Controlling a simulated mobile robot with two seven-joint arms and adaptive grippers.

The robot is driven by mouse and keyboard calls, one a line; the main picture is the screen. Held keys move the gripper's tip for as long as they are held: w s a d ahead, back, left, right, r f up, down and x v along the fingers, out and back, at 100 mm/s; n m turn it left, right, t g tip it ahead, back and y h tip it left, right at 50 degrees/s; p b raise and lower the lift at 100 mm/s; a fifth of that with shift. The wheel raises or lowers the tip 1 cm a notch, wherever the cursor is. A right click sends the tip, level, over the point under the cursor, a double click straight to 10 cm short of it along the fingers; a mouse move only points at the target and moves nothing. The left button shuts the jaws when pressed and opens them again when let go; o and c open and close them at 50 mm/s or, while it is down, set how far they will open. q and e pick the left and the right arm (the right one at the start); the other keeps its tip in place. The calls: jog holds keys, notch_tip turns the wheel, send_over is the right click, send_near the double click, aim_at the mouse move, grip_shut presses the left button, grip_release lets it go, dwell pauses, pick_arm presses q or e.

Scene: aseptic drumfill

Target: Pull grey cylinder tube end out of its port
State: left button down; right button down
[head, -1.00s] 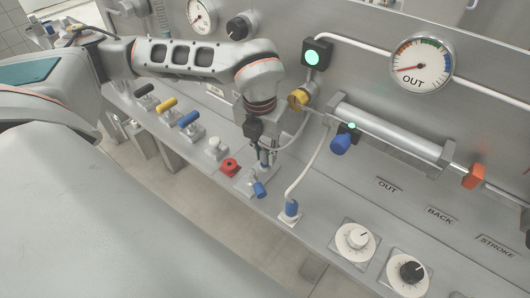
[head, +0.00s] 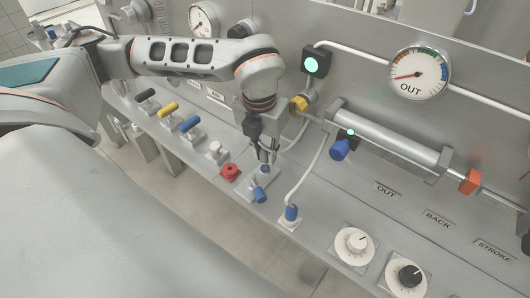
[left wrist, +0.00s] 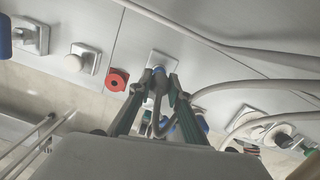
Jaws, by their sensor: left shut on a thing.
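My left gripper (head: 264,153) is above a small panel port with a blue collar (head: 265,169). In the left wrist view its two fingers (left wrist: 156,92) close from both sides on the grey tube end (left wrist: 158,86), which points at the blue-collared port (left wrist: 158,69). Whether the tube end is still seated in the collar cannot be told. The grey tube loops back below the fingers. The metal cylinder (head: 390,137) lies along the panel to the right. My right gripper is not seen.
A red ring-shaped part (head: 231,172) sits just left of the port. A blue-tipped lever (head: 259,194) is close in front. A second tube ends in a blue fitting (head: 291,214) to the right. Black, yellow and blue toggles (head: 190,124) line the left. White and black dials are front right.

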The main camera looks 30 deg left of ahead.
aim_at(265, 147)
pick_arm(q)
jog(key=shift+w+r+p, duration=0.1)
jog(key=shift+r+p, duration=0.4)
jog(key=shift+r, duration=0.95)
jog(key=shift+r, duration=0.1)
